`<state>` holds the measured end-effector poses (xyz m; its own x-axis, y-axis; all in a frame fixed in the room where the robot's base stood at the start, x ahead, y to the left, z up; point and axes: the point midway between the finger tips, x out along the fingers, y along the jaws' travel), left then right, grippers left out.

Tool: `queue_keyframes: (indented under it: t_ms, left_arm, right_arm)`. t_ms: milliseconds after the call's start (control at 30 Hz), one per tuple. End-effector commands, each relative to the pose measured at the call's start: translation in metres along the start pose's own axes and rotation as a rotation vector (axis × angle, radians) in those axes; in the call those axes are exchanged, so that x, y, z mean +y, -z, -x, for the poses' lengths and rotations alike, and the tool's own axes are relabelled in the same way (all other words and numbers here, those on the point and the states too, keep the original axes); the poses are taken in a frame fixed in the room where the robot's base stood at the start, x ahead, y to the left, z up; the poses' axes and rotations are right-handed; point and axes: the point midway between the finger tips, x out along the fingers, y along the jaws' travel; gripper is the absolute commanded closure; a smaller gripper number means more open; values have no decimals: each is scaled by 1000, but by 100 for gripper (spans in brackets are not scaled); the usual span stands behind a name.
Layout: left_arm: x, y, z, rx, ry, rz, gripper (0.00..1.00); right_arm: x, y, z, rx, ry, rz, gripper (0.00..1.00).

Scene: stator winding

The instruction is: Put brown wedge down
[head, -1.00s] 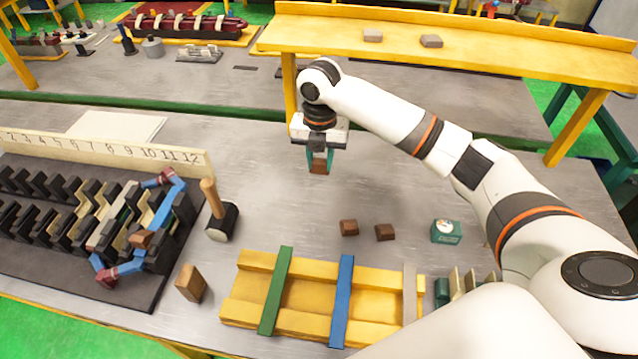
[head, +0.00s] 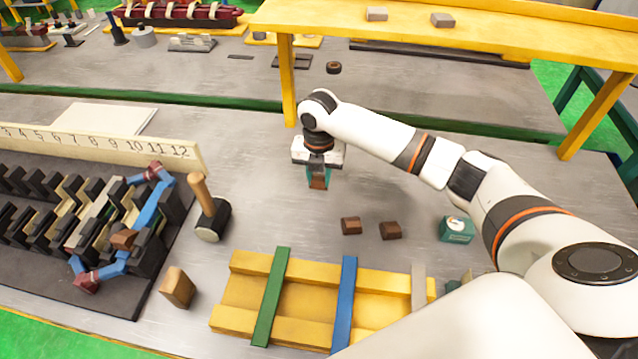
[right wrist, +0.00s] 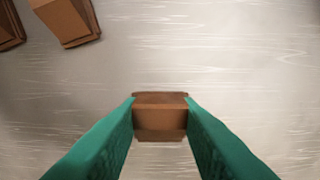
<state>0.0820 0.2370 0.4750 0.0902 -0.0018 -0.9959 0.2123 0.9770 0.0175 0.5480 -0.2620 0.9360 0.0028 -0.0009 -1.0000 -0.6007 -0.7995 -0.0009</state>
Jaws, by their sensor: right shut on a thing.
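My right gripper (head: 318,181) is shut on a brown wedge (right wrist: 160,115). In the right wrist view the wedge sits between the two green fingertips, over bare grey table. In the head view the wedge is small and partly hidden by the fingers; I cannot tell whether it touches the table. Two more brown wedges lie on the table in front of the gripper, a left one (head: 350,226) and a right one (head: 390,230). My left gripper does not show.
A yellow wooden frame (head: 222,313) with green and blue bars lies at the front. A mallet (head: 212,220), a wooden block (head: 177,287) and the dark slotted stator (head: 60,285) are on the left. A green box (head: 457,230) stands right.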

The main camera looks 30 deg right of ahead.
Motion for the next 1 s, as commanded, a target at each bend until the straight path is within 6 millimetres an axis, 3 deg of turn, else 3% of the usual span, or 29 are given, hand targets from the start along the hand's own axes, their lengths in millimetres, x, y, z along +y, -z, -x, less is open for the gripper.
queue_keyframes:
  t_ms: [233, 600, 633, 733, 1000]
  left_arm:
    - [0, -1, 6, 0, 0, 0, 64]
    - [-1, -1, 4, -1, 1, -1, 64]
    - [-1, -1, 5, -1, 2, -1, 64]
    - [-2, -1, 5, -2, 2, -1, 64]
    - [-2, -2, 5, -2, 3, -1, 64]
  right_arm:
    - [0, -1, -32, -2, -3, 0, 93]
    - [0, 0, -38, 0, -1, 1, 93]
    - [0, 0, -37, 1, -1, 1, 65]
    - [0, 0, -37, 1, -1, 1, 49]
    - [0, 0, -36, 0, -1, 1, 48]
